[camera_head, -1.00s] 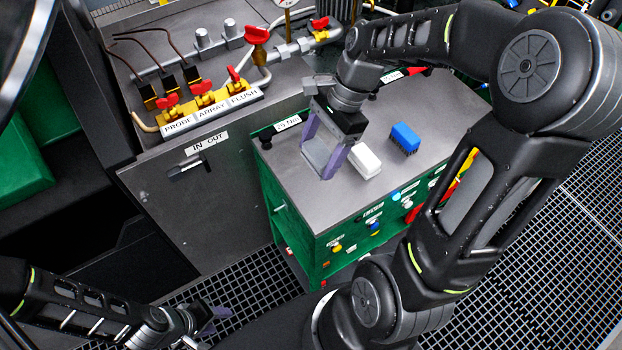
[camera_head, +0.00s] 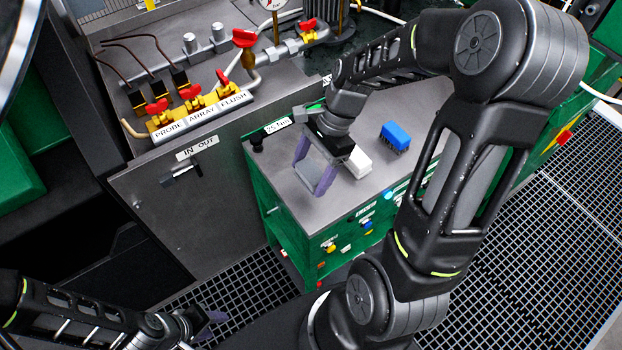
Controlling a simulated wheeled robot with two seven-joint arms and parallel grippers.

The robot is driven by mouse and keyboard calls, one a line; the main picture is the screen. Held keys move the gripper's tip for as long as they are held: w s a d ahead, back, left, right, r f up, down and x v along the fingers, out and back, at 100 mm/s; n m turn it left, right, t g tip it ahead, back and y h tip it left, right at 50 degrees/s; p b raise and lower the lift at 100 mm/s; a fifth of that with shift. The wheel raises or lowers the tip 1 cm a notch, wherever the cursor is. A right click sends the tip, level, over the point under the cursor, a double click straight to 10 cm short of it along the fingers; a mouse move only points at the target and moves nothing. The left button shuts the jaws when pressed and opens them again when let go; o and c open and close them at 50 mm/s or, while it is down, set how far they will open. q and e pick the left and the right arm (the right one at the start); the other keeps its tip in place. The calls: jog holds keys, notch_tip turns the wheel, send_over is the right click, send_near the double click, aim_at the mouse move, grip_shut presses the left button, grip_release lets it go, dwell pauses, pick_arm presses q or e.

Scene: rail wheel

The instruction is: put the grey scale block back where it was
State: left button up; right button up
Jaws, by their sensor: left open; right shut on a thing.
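The grey scale block (camera_head: 309,173) is between the purple fingers of my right gripper (camera_head: 311,177), which is shut on it. The gripper points down over the left part of the green cabinet's grey top (camera_head: 345,200). I cannot tell whether the block touches the top or hangs just above it. A white block (camera_head: 359,162) lies right beside the gripper, partly hidden by it. My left gripper (camera_head: 208,326) is open and empty, low at the left over the floor grating, far from the cabinet.
A blue brush-like block (camera_head: 396,136) stands behind the white block. A black knob (camera_head: 257,144) and a label (camera_head: 277,125) sit at the cabinet's left edge. Red-handled valves (camera_head: 191,92) and pipes are on the grey bench behind. The cabinet top's front left is clear.

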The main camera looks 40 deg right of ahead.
aim_at(311, 181)
jog(key=shift+f, duration=1.85)
jog(key=shift+f, duration=0.1)
jog(key=o, duration=1.2)
jog(key=v, duration=1.2)
jog(key=shift+b, duration=0.3)
